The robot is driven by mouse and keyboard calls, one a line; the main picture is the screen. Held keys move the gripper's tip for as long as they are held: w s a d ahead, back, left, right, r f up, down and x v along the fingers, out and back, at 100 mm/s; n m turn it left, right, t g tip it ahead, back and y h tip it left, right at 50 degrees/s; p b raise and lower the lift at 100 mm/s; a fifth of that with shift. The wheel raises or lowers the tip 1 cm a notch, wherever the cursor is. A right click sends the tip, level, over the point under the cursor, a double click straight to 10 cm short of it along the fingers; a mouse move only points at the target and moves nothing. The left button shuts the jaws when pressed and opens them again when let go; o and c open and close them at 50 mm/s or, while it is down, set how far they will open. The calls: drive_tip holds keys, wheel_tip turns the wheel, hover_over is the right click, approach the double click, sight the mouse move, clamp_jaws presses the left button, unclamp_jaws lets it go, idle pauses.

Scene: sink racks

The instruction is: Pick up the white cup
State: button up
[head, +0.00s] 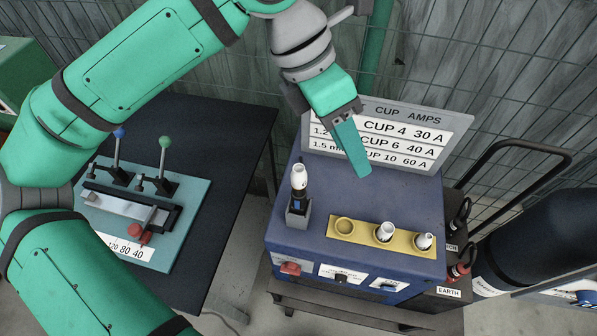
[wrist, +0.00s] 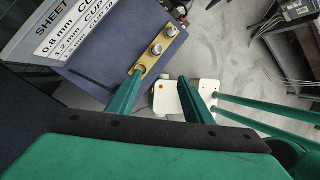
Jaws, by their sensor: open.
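Two white cups stand in the yellow strip on top of the blue box: a middle one (head: 385,232) and a right one (head: 424,241). The strip's left hole (head: 344,227) looks like an empty yellow ring. Another white cup (head: 299,172) sits on the tip of a dark upright torch in a holder, left of the strip. My gripper (head: 362,172) is in the air above the box, higher than the strip and apart from the cups. In the wrist view my gripper (wrist: 160,79) is open and empty, with the yellow strip (wrist: 148,66) beyond the left fingertip.
A sign (head: 385,137) listing cup sizes stands at the back of the blue box (head: 320,185). A dark table (head: 232,125) with a lever clamp (head: 140,205) is on the left. A gas cylinder (head: 540,240) and cart rail are on the right.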

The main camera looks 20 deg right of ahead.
drive_tip(key=w+a+n+t+y, duration=0.2)
drive_tip(key=w+a+t+y, duration=0.15)
drive_tip(key=w+a, duration=0.2)
hover_over(301, 167)
drive_tip(key=a, duration=0.1)
drive_tip(key=shift+g+y, duration=0.25)
drive_tip(key=shift+y, duration=0.2)
wheel_tip(301, 167, down, 4)
drive_tip(key=shift+s+f, duration=0.1)
drive_tip(key=shift+f, duration=0.05)
drive_tip(key=f, duration=0.2)
drive_tip(key=d+f, duration=0.1)
drive_tip(key=f, duration=0.1)
drive_tip(key=shift+f, duration=0.35)
drive_tip(key=shift+a+f, duration=0.1)
drive_tip(key=shift+f, duration=0.3)
clamp_jaws()
